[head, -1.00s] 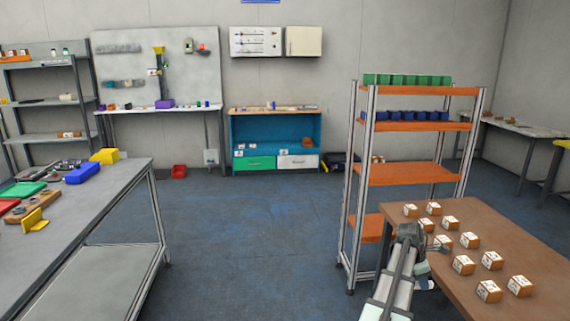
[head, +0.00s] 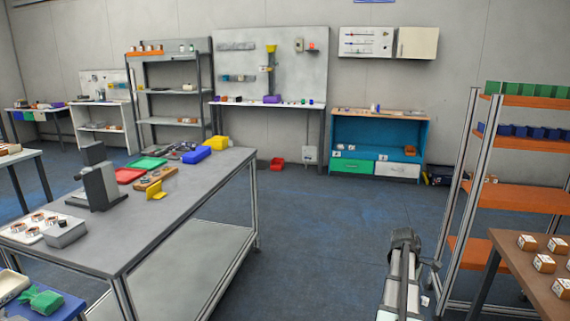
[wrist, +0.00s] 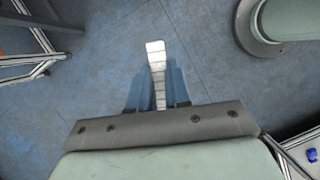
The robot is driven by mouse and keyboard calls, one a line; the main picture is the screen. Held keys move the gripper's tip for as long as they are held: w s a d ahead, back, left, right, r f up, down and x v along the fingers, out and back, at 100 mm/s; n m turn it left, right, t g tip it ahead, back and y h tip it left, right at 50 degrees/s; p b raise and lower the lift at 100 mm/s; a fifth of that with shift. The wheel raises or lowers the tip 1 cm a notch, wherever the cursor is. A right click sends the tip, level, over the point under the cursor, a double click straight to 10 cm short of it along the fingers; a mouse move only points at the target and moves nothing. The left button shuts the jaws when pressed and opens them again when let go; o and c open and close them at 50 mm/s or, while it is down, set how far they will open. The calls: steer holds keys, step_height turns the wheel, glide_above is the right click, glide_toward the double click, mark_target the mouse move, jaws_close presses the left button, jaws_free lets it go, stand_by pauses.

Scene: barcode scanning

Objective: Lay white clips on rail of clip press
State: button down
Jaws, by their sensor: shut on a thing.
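My gripper (wrist: 157,82) is shut on a white clip piece (wrist: 156,56) in the wrist view. The piece is narrow and segmented, with a wider flat end beyond the fingers, and is held over bare floor. In the head view my gripper (head: 405,240) is at the lower right, and what it holds cannot be made out there. A grey upright machine (head: 100,186), possibly the clip press, stands on the grey table at the left, well away from my gripper. Its rail cannot be made out.
A brown table (head: 520,270) with small boxes and an orange-shelved rack (head: 505,195) stand right. Floor (head: 310,240) between is clear.

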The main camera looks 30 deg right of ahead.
steer(key=w+a+f+m, duration=0.1)
steer(key=w+a, duration=0.5)
steer(key=a, duration=0.3)
steer(key=w+a+m+y, duration=0.1)
steer(key=w+a, duration=0.6)
steer(key=a, duration=0.3)
steer(key=w+a+f+m, duration=0.1)
steer(key=w+a, duration=0.5)
steer(key=a, duration=0.3)
steer(key=w+a+m+y, duration=0.1)
steer(key=a+m, duration=0.1)
steer(key=a, duration=2.8)
steer(key=shift+w+a+f, duration=0.15)
steer(key=shift+w, duration=0.2)
